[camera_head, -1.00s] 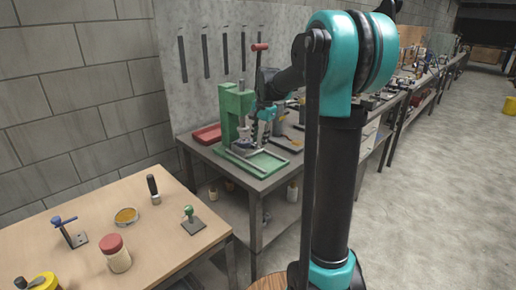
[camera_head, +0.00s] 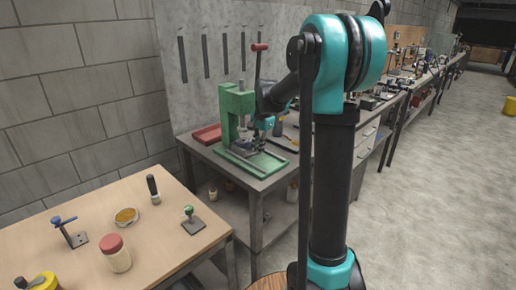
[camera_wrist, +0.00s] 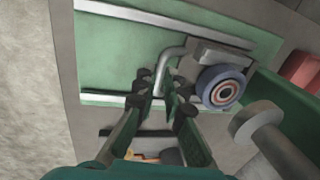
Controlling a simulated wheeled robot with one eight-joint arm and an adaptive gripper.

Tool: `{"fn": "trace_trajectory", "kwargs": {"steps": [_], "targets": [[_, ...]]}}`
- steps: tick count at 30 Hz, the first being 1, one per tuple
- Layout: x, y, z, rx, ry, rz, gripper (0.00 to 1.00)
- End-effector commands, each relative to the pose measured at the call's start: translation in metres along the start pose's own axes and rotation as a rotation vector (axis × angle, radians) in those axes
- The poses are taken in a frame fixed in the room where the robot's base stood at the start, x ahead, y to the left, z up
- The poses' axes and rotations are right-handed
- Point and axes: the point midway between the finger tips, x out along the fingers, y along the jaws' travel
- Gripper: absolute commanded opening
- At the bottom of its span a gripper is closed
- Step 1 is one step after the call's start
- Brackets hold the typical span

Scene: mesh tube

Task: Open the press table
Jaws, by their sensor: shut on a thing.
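The green press (camera_head: 232,112) stands on the workbench, with its green base plate (camera_head: 238,168) in front. In the wrist view, the base plate (camera_wrist: 125,58) has light rails along its edges. A grey block (camera_wrist: 210,52) rests over it, with a bent grey rod handle (camera_wrist: 172,54) at its side. My gripper (camera_head: 258,146) is low in front of the press column. In the wrist view, my gripper (camera_wrist: 162,88) has its fingers on both sides of the rod handle and is shut on it. The fingers partly hide the rod's lower end.
A blue-rimmed round part (camera_wrist: 220,88) and a grey cylinder (camera_wrist: 255,122) sit close right of my fingers. A red-knobbed lever (camera_head: 259,62) rises above the press. A red tray (camera_head: 207,134) lies left of it. A wooden table (camera_head: 165,220) with jars stands nearer.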

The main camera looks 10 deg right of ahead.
Motion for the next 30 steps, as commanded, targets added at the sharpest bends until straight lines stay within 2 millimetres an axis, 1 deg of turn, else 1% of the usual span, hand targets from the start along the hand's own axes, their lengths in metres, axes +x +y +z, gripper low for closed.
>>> {"fn": "trace_trajectory", "kwargs": {"steps": [8,11,14,21,24,27,30], "targets": [[0.0,0.0,0.0,0.0,0.0,0.0,0.0],[-0.001,0.003,0.0,0.001,0.0,0.0,0.0],[-0.004,0.017,0.0,0.001,0.0,0.0,0.0],[-0.013,0.073,0.001,0.004,0.001,0.0,0.0],[-0.017,0.092,0.001,0.003,0.001,0.0,0.0],[-0.019,0.105,0.001,0.003,0.001,0.0,0.0],[-0.02,0.11,0.002,0.001,0.001,0.0,0.0]]}}
